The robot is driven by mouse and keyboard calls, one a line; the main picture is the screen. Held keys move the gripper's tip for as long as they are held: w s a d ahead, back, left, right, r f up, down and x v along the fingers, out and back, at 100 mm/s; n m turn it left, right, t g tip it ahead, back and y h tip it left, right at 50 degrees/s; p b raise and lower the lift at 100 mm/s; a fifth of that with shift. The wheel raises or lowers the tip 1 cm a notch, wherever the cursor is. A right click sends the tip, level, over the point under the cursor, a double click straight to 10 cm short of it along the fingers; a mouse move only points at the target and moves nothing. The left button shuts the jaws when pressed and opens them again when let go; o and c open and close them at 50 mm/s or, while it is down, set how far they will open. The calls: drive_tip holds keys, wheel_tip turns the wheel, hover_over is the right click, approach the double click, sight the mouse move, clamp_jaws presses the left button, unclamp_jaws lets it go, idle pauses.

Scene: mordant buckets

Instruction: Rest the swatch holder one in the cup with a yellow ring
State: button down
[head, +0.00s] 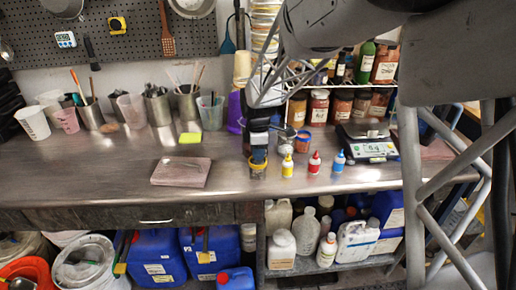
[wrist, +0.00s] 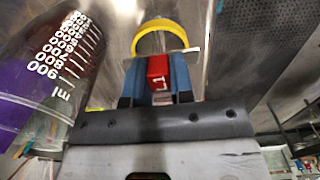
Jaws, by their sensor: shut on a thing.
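My gripper (head: 258,158) points down over the front middle of the bench. In the wrist view its blue fingers (wrist: 160,80) are shut on a red block with white marking, the swatch holder (wrist: 158,67). A thin pale edge crosses just beyond the block; I cannot tell what it belongs to. The cup with a yellow ring (head: 257,174) stands directly below the fingertips. Its yellow ring (wrist: 160,32) shows just past the held block in the wrist view. The holder's lower end is hidden, so I cannot tell whether it is inside the cup.
A purple graduated beaker (wrist: 45,75) is close on the left in the wrist view. Yellow (head: 287,167), red (head: 314,165) and blue (head: 339,162) capped bottles stand right of the cup. A scale (head: 370,147) is farther right. A pinkish slab (head: 181,173) lies left, with clear bench between.

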drive_tip(key=shift+f, duration=0.35)
drive_tip(key=c, duration=0.9)
unclamp_jaws()
drive_tip(key=shift+r, duration=0.1)
drive_tip(key=shift+r, duration=3.85)
